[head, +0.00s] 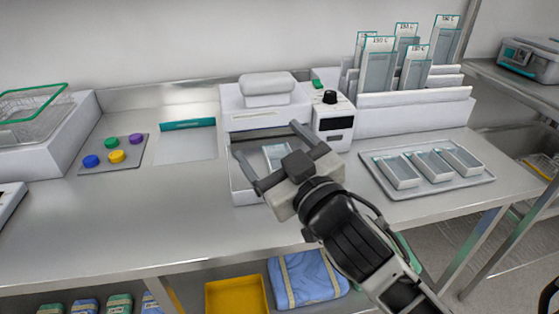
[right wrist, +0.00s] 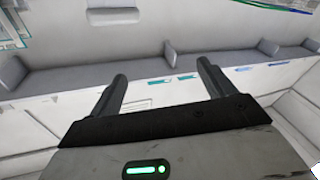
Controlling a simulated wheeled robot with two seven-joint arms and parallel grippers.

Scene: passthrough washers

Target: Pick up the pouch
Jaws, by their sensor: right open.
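My right gripper (head: 268,142) is open, with its two dark fingers apart, over the shallow white tray (head: 239,190) in front of the white sealer-like machine (head: 231,107). A small clear pouch with a teal edge (head: 274,152) shows between the fingers, partly hidden by the gripper. I cannot tell whether the fingers touch it. In the right wrist view the open fingers (right wrist: 162,72) have nothing visibly held between them. Several other pouches with teal edges (head: 378,70) stand upright in a white rack (head: 415,118) at the back right. My left gripper is not in view.
A control box with a black knob (head: 333,122) stands beside the machine. A mat with coloured discs (head: 105,168) and a wire basket (head: 35,110) are at left.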

